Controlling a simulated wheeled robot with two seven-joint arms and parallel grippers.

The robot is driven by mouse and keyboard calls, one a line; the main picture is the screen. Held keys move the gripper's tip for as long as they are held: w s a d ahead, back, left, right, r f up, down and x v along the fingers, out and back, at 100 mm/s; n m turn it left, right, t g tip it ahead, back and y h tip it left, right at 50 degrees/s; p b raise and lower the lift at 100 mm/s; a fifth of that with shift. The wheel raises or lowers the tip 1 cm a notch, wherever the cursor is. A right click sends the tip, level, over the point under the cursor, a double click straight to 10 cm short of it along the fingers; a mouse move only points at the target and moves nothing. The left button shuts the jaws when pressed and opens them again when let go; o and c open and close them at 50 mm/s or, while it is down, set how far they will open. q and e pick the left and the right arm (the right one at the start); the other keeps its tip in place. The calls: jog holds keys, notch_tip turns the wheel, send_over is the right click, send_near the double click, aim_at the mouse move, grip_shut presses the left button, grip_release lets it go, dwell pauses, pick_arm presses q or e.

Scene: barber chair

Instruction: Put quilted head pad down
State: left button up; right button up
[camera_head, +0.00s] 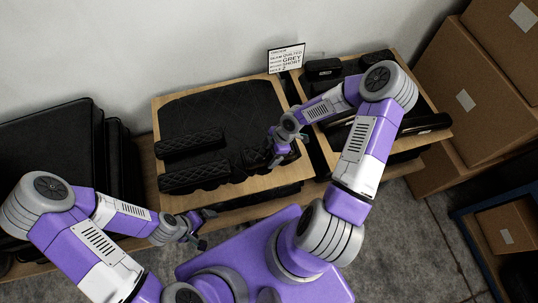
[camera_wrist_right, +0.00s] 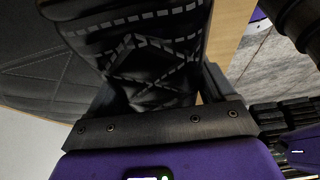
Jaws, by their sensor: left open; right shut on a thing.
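A black quilted head pad (camera_wrist_right: 150,65) with grey stitching fills the space between the fingers of my right gripper (camera_wrist_right: 160,95) in the right wrist view. In the head view my right gripper (camera_head: 273,147) is shut on the pad, over the right side of the left wooden board (camera_head: 283,178). The pad is hard to separate there from the dark quilted pieces behind it. Whether it touches the board cannot be told. My left gripper (camera_head: 206,229) is open and empty in front of the board's near edge.
A large black quilted panel (camera_head: 235,105) and two long quilted pads (camera_head: 192,142) lie on the left board. A second board (camera_head: 437,125) with black parts is on the right, behind my right arm. A card (camera_head: 286,58) stands at the back. Cardboard boxes (camera_head: 465,100) stand right.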

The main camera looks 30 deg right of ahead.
notch_tip(320, 180, down, 2)
jog(key=shift+f, duration=0.15)
jog(key=o, duration=0.8)
jog(key=shift+f+b, duration=0.1)
jog(key=shift+b, duration=0.2)
jog(key=shift+o, duration=1.4)
